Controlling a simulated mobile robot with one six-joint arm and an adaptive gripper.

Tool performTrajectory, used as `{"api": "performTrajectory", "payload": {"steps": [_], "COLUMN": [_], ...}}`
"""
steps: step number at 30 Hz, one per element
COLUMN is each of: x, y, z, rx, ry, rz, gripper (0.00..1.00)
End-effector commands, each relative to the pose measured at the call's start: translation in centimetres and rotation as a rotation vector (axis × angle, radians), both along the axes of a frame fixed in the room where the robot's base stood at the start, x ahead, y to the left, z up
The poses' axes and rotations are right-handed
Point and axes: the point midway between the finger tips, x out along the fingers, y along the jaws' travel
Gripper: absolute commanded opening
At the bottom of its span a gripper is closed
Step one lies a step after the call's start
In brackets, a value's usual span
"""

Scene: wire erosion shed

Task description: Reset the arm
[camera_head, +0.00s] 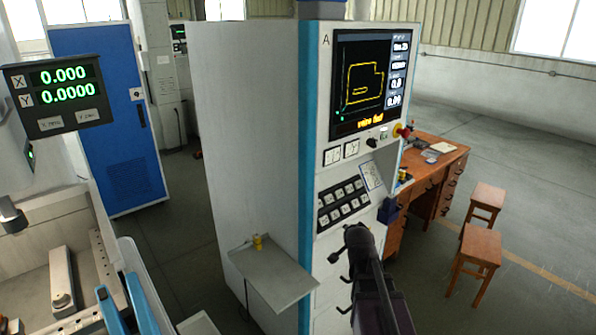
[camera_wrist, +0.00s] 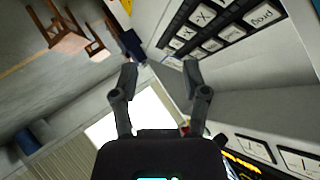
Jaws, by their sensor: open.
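My gripper (camera_wrist: 160,76) is open in the wrist view, its two dark fingers apart with nothing between them. In the head view my dark arm reaches up in front of the lower right part of the control cabinet (camera_head: 255,130), and the fingertips are not clear there. The cabinet's key panel (camera_head: 343,203) is above and left of the arm's end. The wrist view shows the keys (camera_wrist: 205,30) close, beyond the right finger, with no clear contact.
A grey shelf (camera_head: 272,280) with a small yellow object (camera_head: 257,242) juts from the cabinet. A red knob (camera_head: 403,131) sticks out below the screen (camera_head: 370,85). A wooden desk (camera_head: 440,160) and two stools (camera_head: 478,247) stand right. Open floor lies beyond them.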

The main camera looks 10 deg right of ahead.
Motion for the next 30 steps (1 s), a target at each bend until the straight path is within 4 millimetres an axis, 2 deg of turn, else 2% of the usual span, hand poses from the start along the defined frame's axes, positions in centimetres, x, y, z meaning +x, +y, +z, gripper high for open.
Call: {"api": "performTrajectory", "payload": {"steps": [5, 11, 17, 21, 27, 30], "x": [-0.8, -3.4, -7.8, -11.4, -16.2, -17.8], "y": [0.8, 2.9, 6.2, 8.4, 11.0, 11.8], "z": [-1.1, -4.2, -7.9, -10.0, -11.8, -12.1], "rx": [-0.020, -0.079, -0.148, -0.184, -0.210, -0.213], "ry": [0.060, 0.243, 0.503, 0.682, 0.884, 0.947], "rz": [0.028, 0.128, 0.316, 0.479, 0.708, 0.790], "gripper": [0.59, 0.59, 0.59, 0.59, 0.59, 0.59]}}
